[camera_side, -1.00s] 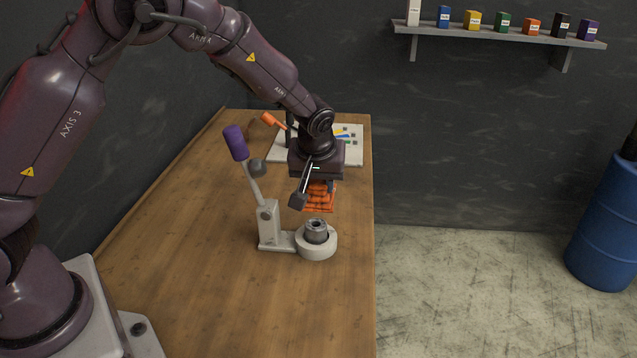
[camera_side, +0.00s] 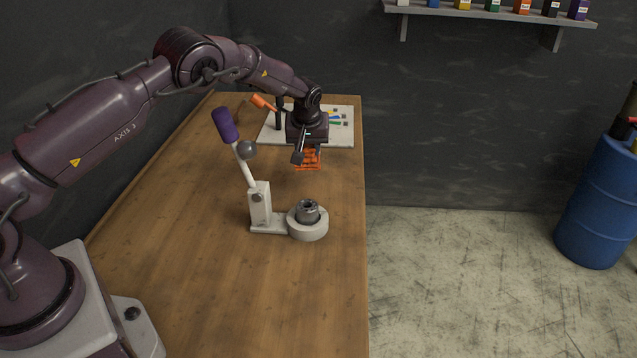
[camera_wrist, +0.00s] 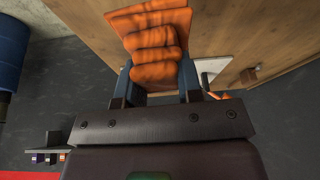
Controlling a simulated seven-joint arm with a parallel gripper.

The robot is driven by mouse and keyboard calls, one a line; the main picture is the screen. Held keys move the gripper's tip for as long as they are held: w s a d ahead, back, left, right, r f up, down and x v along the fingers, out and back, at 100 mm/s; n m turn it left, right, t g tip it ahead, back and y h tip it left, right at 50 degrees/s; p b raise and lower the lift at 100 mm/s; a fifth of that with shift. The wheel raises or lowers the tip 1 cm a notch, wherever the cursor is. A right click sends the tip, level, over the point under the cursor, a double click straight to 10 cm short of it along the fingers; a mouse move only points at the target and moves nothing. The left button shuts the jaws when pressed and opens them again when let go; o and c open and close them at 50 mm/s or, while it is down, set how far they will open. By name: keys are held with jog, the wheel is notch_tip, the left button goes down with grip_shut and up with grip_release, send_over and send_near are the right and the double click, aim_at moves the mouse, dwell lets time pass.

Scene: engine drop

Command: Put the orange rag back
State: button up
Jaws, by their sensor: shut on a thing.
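The orange rag (camera_side: 308,160) hangs in folds below my gripper (camera_side: 312,147), over the wooden table near its right edge. In the wrist view the bunched orange rag (camera_wrist: 155,50) sits between the two fingers of my gripper (camera_wrist: 158,82), which is shut on it. In the side view the fingertips are largely hidden by the rag and the gripper body. I cannot tell whether the rag's lower edge touches the table.
A white board (camera_side: 340,134) with small coloured items lies behind my gripper, with an orange-handled tool (camera_side: 262,102) near its left. A lever press with a purple handle (camera_side: 226,125) and round grey base (camera_side: 308,224) stands nearer. The table (camera_side: 200,270) is clear in front.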

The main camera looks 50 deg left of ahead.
jog(key=w+r, duration=0.2)
jog(key=w, duration=0.1)
jog(key=shift+w+d+r+m+t, duration=0.1)
jog(key=shift+d+m+t, duration=0.05)
jog(key=shift+m+t, duration=0.2)
jog(key=shift+r, duration=0.15)
jog(key=shift+f, duration=4.85)
jog(key=shift+f, duration=0.3)
jog(key=o, duration=0.9)
jog(key=shift+o, duration=0.2)
